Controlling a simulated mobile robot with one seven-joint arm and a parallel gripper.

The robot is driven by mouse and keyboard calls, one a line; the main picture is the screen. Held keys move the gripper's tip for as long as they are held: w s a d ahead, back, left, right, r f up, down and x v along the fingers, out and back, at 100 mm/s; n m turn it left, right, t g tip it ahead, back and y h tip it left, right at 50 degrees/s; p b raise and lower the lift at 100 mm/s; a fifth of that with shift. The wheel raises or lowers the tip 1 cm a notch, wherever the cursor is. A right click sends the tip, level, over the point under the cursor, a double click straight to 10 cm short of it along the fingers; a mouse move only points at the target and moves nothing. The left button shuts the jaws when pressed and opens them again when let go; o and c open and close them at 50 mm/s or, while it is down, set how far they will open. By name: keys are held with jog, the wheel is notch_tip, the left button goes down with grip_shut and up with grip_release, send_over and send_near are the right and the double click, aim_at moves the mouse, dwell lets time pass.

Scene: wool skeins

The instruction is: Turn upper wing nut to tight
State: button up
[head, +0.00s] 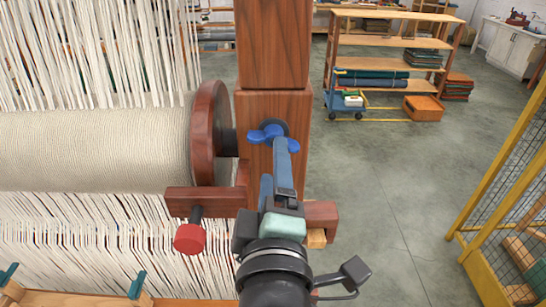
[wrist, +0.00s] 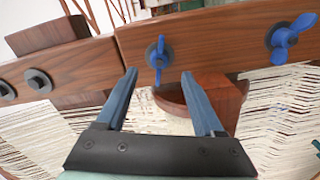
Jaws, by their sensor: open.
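The upper wing nut (head: 268,133) is blue and sits on a dark round washer on the wooden post, its wings lying across the post. In the wrist view this wing nut (wrist: 159,58) stands between and just beyond my fingertips, its wings upright in that picture. My gripper (wrist: 159,74) is open and empty, one finger to each side of the nut; I see no clear contact. In the head view my gripper (head: 281,148) covers the post below the nut. A second blue wing nut (wrist: 290,38), with slanted wings, shows at right in the wrist view; the head view hides it.
The loom's cloth roller (head: 100,150) with its wooden end disc (head: 210,133) is left of the post. A red knob (head: 189,238) sticks out below it. White warp threads hang behind. The floor right of the post is clear up to a yellow mesh cage (head: 505,150).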

aim_at(273, 139)
jog(key=w+p, duration=0.1)
jog(key=w, duration=0.3)
jog(key=shift+w+r+p, duration=0.15)
jog(key=shift+r+p, duration=0.05)
jog(key=shift+p, duration=0.2)
jog(key=shift+w+f, duration=0.15)
jog(key=shift+w, duration=0.65)
grip_shut()
